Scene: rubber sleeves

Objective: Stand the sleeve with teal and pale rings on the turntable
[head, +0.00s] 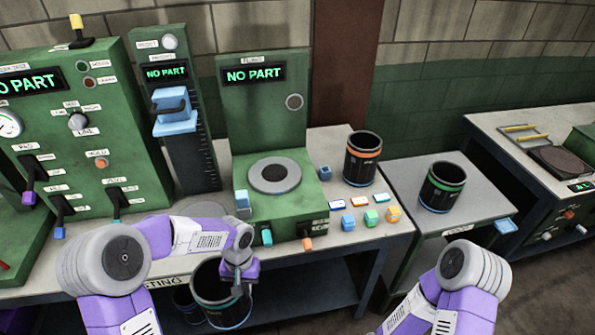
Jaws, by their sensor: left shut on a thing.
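My left gripper (240,280) is shut on the rim of a dark sleeve (212,312), which hangs upright in front of the bench, below its top. A teal band shows near its top, and a bluish edge at its bottom; the pale ring is hard to make out, and my gripper hides part of the rim. The turntable (273,174), a grey disc with a darker centre, sits empty on the green machine under a "NO PART" display. My right arm comes in at the lower right, but its gripper is out of view.
A black sleeve with orange rings (361,172) stands on the bench, right of the machine. Another with a green ring (433,195) stands on a side table (480,212). Small coloured blocks (370,217) lie at the bench front. Levers (267,237) stick out from the machine's front.

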